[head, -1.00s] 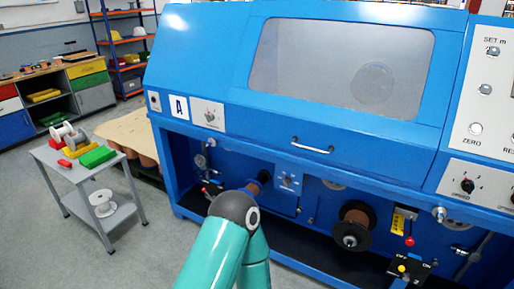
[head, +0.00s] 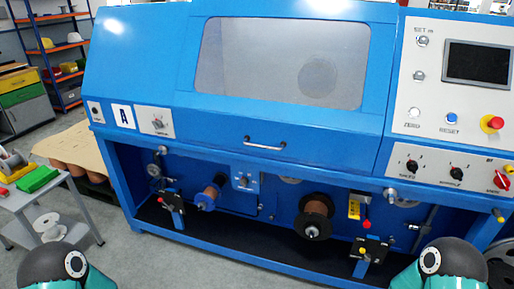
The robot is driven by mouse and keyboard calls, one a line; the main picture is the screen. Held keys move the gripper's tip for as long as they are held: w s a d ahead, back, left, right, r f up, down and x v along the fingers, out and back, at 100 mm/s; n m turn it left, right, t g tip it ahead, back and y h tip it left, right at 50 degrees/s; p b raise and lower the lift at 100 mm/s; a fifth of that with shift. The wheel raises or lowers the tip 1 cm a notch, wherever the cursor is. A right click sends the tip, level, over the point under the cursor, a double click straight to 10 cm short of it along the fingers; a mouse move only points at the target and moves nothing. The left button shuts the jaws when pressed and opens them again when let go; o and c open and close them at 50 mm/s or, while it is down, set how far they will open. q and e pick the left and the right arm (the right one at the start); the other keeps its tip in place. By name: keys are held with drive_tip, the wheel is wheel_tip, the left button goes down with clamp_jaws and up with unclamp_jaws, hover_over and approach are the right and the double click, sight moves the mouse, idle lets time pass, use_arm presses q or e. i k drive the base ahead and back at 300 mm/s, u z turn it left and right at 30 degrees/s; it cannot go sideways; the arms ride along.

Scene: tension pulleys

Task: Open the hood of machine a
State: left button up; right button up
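Machine A is a large blue cabinet with a white "A" label (head: 123,116) at its left. Its hood (head: 170,75) is down, with a grey window (head: 281,62) in its front. A silver bar handle (head: 265,144) is fixed near the hood's lower edge, and nothing touches it. Rounded teal and dark grey parts of my arms show at the bottom left and bottom right. Both grippers are outside the picture.
A control panel (head: 460,95) with a screen and buttons stands right of the hood. Spools (head: 313,217) and levers sit in the open bay below. A grey trolley (head: 75,228) with coloured items is at the left. Grey floor shows between trolley and machine.

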sight(351, 139)
drive_tip(key=u, duration=0.4)
drive_tip(key=i, duration=1.05)
drive_tip(key=z, duration=0.45)
